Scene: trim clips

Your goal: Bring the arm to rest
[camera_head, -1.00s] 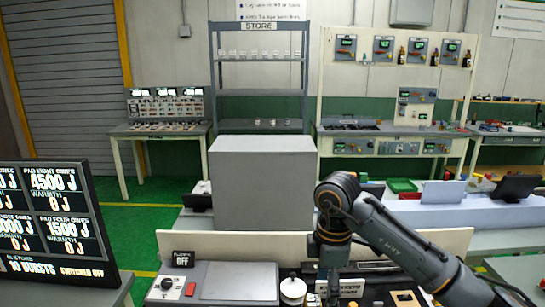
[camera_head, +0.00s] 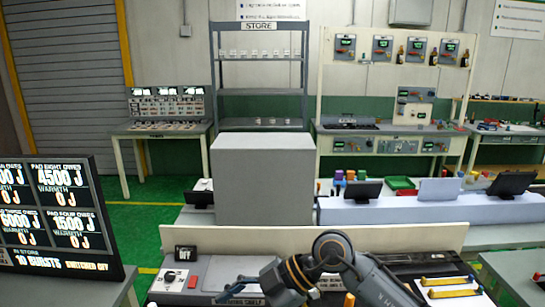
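My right arm (camera_head: 330,247) comes in from the lower right and is bent low over the front bench. Its outer part slopes down to the left toward the bottom edge. A dark piece at its end, seemingly my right gripper (camera_head: 240,286), shows there, but I cannot make out its fingers or whether it holds anything. My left arm and gripper are not in view.
The front bench has a low cream back panel (camera_head: 400,238), an OFF switch box (camera_head: 185,253) and yellow-handled pieces (camera_head: 450,288) at right. A large grey box (camera_head: 262,185) stands behind. A dark display (camera_head: 55,220) is at left. Green floor (camera_head: 140,225) is clear.

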